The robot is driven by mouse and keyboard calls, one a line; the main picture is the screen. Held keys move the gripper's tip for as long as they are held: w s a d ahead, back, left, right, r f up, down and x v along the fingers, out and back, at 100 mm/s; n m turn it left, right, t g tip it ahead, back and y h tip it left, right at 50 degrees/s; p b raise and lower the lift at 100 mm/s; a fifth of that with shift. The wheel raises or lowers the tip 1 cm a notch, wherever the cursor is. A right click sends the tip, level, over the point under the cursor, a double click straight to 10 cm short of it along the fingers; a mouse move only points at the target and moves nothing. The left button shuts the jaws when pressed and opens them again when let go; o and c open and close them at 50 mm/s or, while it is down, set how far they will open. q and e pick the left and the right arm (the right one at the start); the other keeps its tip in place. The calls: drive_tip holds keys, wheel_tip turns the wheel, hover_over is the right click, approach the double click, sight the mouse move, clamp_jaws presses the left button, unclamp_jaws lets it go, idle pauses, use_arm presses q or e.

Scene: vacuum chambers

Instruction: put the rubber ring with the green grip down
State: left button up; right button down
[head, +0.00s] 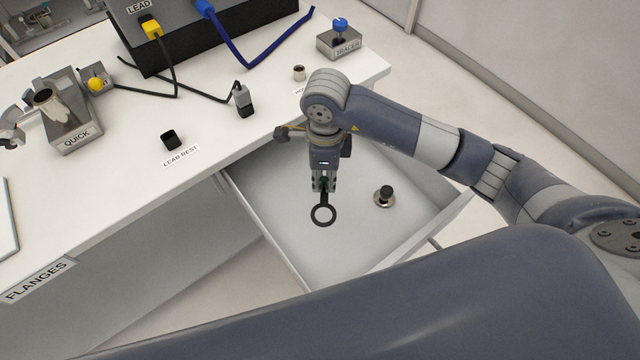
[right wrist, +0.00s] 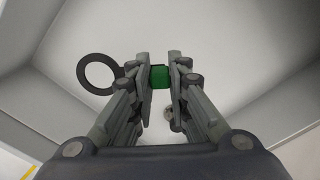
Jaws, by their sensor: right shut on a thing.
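The black rubber ring (head: 323,216) hangs at the tips of my right gripper (head: 324,186) in the head view. In the right wrist view the ring (right wrist: 98,74) sticks out to the left of my right gripper (right wrist: 160,77). Its green grip (right wrist: 159,78) is between the two fingers, which are shut on it. The gripper and ring are over the open drawer (head: 290,240); how high above its floor I cannot tell. My left gripper is not clearly in view.
A metal piece with a black knob (head: 385,196) stands in the drawer, right of the ring. The white bench (head: 220,170) carries a QUICK block (head: 72,125), a black lead rest (head: 170,140) and a TRACER block (head: 339,42). The drawer floor left of the ring is clear.

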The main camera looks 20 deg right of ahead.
sight(324, 191)
wheel_tip(324, 191, down, 6)
drive_tip(key=shift+s+r+p, duration=0.1)
drive_tip(key=shift+r+p, duration=0.1)
drive_tip(key=shift+p, duration=0.15)
wheel_tip(324, 191, down, 4)
drive_tip(key=shift+f, duration=0.1)
use_arm(q)
drive_tip(key=shift+w+d+r, duration=0.15)
drive_tip(key=shift+w+r, duration=0.05)
drive_tip(key=shift+r, duration=0.35)
drive_tip(key=shift+f, duration=0.1)
use_arm(e)
drive_tip(key=shift+f, duration=0.1)
drive_tip(key=shift+f, duration=0.15)
drive_tip(key=c, duration=1.5)
unclamp_jaws()
drive_tip(key=shift+c, duration=0.2)
